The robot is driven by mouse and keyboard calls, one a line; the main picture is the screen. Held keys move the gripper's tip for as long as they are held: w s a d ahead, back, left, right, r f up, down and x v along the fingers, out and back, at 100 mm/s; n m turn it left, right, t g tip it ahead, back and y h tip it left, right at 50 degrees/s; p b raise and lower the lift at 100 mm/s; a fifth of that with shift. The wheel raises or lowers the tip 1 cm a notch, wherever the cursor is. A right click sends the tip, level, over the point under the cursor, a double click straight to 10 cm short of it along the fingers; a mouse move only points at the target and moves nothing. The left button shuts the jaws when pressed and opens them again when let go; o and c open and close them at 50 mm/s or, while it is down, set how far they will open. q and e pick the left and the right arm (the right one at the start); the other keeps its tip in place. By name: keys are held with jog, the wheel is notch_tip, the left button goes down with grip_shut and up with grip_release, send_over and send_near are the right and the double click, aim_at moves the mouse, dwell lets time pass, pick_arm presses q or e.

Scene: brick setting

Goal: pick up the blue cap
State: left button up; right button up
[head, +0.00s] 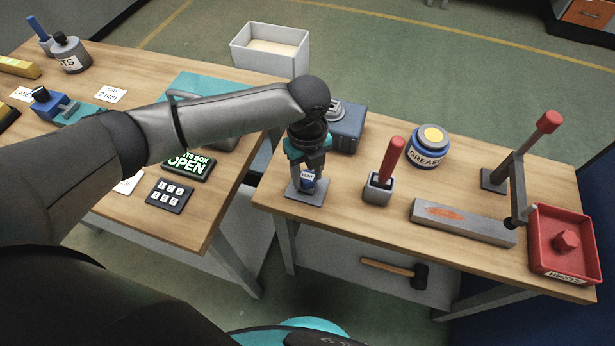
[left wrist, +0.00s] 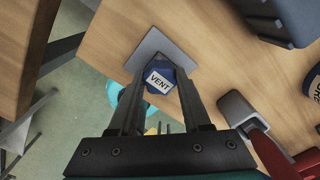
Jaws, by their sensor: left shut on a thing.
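The blue cap (head: 308,181) has a white label reading "VENT" and sits at a small grey plate (head: 294,193) near the left end of the right-hand table. In the left wrist view the cap (left wrist: 161,80) is between my two fingers, with the plate (left wrist: 150,50) behind it. My left gripper (head: 308,176) points down over the plate and is shut on the cap; it also shows in the left wrist view (left wrist: 158,88). I cannot tell whether the cap touches the plate. My right gripper is not in view.
Right of the gripper stand a red-handled tool in a grey holder (head: 378,189), a grease jar (head: 427,146), a grey block (head: 462,222), a red-handled lever (head: 517,180) and a red waste tray (head: 567,275). A blue-grey box (head: 347,128) stands just behind. A gap separates the tables.

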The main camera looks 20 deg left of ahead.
pick_arm(q)
grip_shut()
